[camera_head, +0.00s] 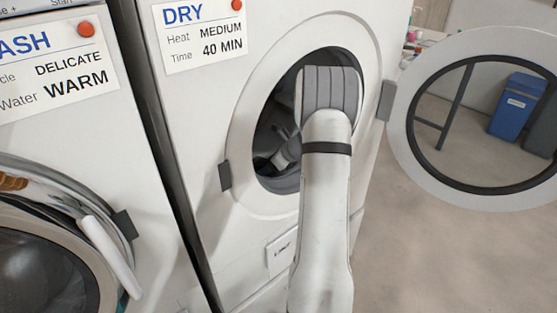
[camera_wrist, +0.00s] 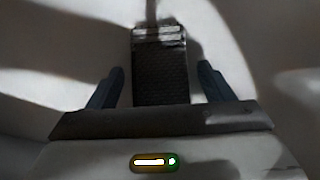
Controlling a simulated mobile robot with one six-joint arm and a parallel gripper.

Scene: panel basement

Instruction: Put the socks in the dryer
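The dryer (camera_head: 190,110) is white, with a "DRY" note on it. Its round door (camera_head: 405,160) is swung wide open to the right. My arm reaches through the round opening, and my gripper (camera_head: 272,164) is inside the dim drum, partly hidden by shadow and the arm. In the wrist view my gripper (camera_wrist: 160,82) has its two dark fingers wide apart. A dark textured block shows between them; I cannot tell what it is. Pale drum walls surround the fingers. I can make out no socks in either view.
A blue bin (camera_head: 516,104) stands on the floor beyond the open dryer door. The floor (camera_head: 440,260) at the lower right is clear.

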